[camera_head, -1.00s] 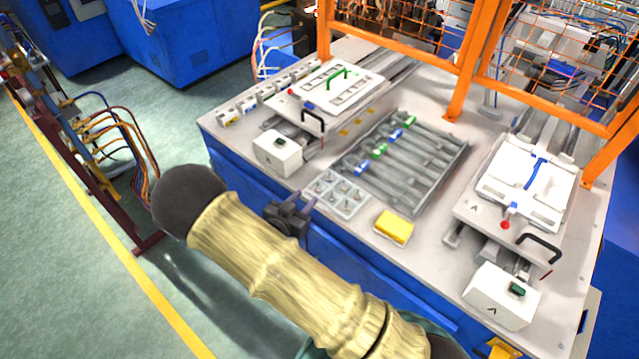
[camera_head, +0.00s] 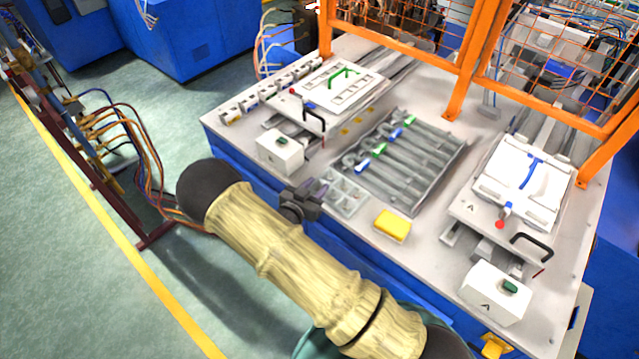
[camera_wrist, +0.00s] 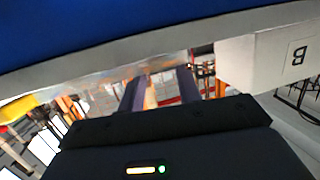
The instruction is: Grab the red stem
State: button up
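No part is clearly recognisable as the red stem. Thin red pieces show at the left fixture (camera_head: 323,141) and near the black handle of the right fixture (camera_head: 540,271), too small to identify. My gripper (camera_head: 319,188) is at the table's front edge, its fingers in front of the left part of a small grey compartment tray (camera_head: 357,209). In the wrist view my gripper (camera_wrist: 158,88) has its two purple-grey fingers apart, with an orange strip visible between them. I cannot tell whether that strip is background. I see nothing held.
A rack (camera_head: 408,205) of grey rods with blue and green parts lies behind the tray. A yellow block (camera_head: 391,226) stands right of it. White boxes stand left (camera_head: 280,151) and right (camera_head: 496,294). An orange fence (camera_head: 456,100) rises behind. Floor at left is largely clear.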

jog(key=shift+c, duration=0.4)
grip_shut()
jog(key=shift+s, duration=0.1)
notch_tip(320, 180, up, 10)
jog(key=b, duration=0.2)
jog(key=shift+b, duration=0.4)
dwell(0.6)
